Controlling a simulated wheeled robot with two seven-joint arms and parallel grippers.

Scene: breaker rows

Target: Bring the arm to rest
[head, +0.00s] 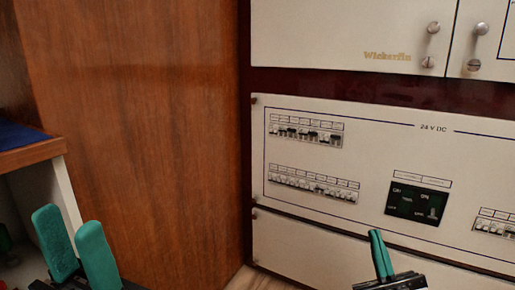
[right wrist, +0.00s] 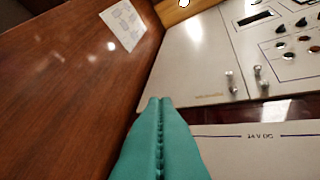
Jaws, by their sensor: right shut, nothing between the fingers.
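My right gripper (head: 380,256) is at the bottom of the head view, in front of the lower part of the 24 V DC breaker panel (head: 375,150). Its teal fingers are together with nothing between them. In the right wrist view the shut fingers (right wrist: 160,100) point up past the panel's top edge. My left gripper (head: 72,236) is at the lower left of the head view, its two teal fingers apart and empty. The panel has an upper breaker row (head: 306,135), a lower breaker row (head: 313,186) and a dark display module (head: 418,203).
A brown wooden wall (head: 140,120) stands left of the panel. A shelf with a blue top (head: 20,136) is at the far left. Above is a cream cabinet (head: 345,30) with protruding metal knobs (head: 431,45). A white sheet (right wrist: 124,22) is on the wood in the wrist view.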

